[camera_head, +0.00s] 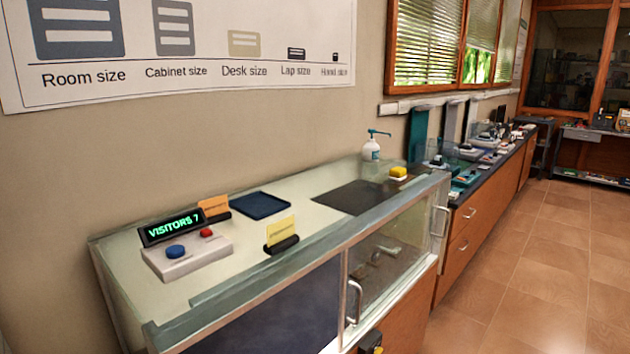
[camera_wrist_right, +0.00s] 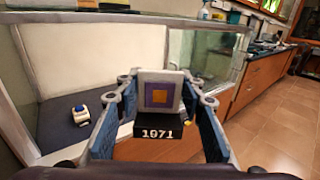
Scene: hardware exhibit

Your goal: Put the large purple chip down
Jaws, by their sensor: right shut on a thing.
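My right gripper (camera_wrist_right: 166,98) shows in the wrist view, its two blue-padded fingers shut on the large purple chip (camera_wrist_right: 160,97). The chip is a pale square plate with a purple square and an orange centre, upright on a black base marked 1971. It is held in front of the glass display case (camera_wrist_right: 22,95), whose inside has a pale back wall and a dark floor. In the head view the case (camera_head: 185,300) stands along the wall. My left gripper is not in view.
Open floor (camera_head: 540,270) lies right.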

